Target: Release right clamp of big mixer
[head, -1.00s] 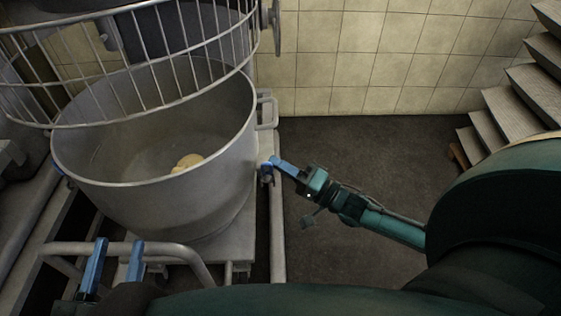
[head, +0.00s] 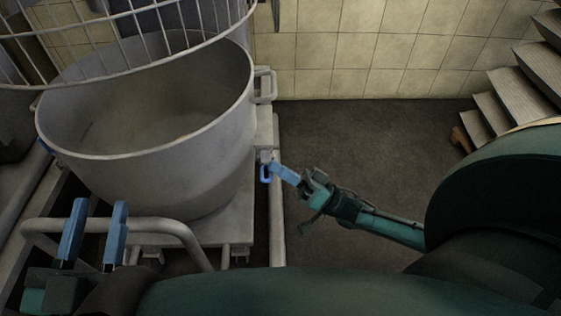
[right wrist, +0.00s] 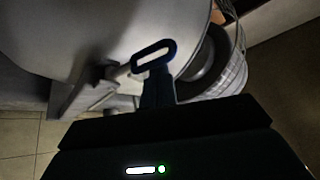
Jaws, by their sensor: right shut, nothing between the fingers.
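The big mixer bowl (head: 190,165) stands at the left with its wire guard (head: 165,15) above it. The right clamp (head: 266,174), a dark blue loop handle, is at the bowl's right side. It also shows as an oval loop in the right wrist view (right wrist: 154,57). My right gripper (head: 277,169) has its light blue fingers together with nothing between them, their tips close beside the clamp. I cannot tell whether they touch it. My left gripper (head: 99,206) is open, its fingers apart at the grey tubular handle (head: 175,227) at the lower left.
A grey rail (head: 278,215) runs beside the mixer. Dark floor (head: 350,140) is clear to the right of it, up to the tiled wall (head: 385,55).

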